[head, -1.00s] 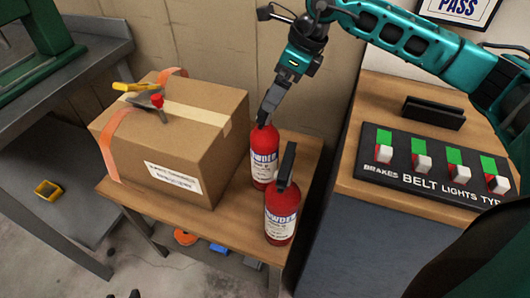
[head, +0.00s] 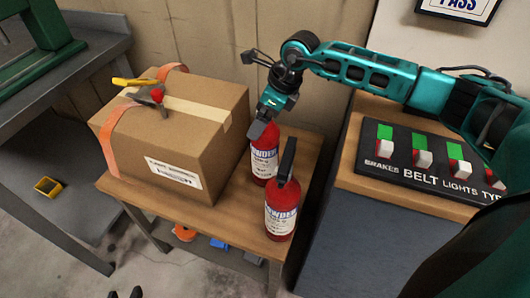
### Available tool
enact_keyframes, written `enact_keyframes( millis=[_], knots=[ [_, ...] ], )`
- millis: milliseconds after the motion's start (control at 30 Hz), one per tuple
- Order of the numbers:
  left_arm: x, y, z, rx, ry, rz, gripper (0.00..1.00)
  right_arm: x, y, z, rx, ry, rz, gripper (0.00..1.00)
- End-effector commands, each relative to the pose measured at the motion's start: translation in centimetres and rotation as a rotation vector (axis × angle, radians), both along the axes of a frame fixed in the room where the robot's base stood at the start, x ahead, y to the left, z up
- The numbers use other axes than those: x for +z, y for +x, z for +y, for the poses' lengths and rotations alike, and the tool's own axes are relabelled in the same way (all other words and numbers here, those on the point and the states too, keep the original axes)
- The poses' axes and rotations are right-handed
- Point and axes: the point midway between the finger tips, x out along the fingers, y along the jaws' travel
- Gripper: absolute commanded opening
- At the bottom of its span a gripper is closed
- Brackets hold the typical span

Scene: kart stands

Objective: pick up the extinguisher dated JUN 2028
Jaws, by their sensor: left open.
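Two red extinguishers with white labels stand upright on a small wooden table (head: 190,212). The rear extinguisher (head: 264,163) is beside the cardboard box; the front extinguisher (head: 281,212) stands nearer, its black handle on top. The date on each label is too small to read.
A cardboard box (head: 190,130) with orange straps and a yellow-handled tool (head: 140,85) fills the table's left side. A wooden-topped cabinet (head: 360,187) with a switch panel (head: 400,173) stands close on the right. A grey bench (head: 80,60) is at left.

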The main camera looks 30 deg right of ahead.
Motion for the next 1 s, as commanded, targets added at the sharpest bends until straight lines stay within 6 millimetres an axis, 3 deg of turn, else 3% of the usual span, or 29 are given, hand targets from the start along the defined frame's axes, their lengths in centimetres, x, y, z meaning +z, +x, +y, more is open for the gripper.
enact_keyframes(
  millis=[67, 1000],
  knots=[
    [0.07, 0.06, 0.00, -0.001, 0.000, -0.002, 0.43, 0.05, 0.00, -0.01, 0.000, 0.000, 0.000, 1.00],
    [0.09, 0.14, 0.12, 0.002, 0.002, -0.003, 0.43, 0.18, 0.03, -0.01, -0.001, 0.002, -0.001, 0.11]
  ],
)
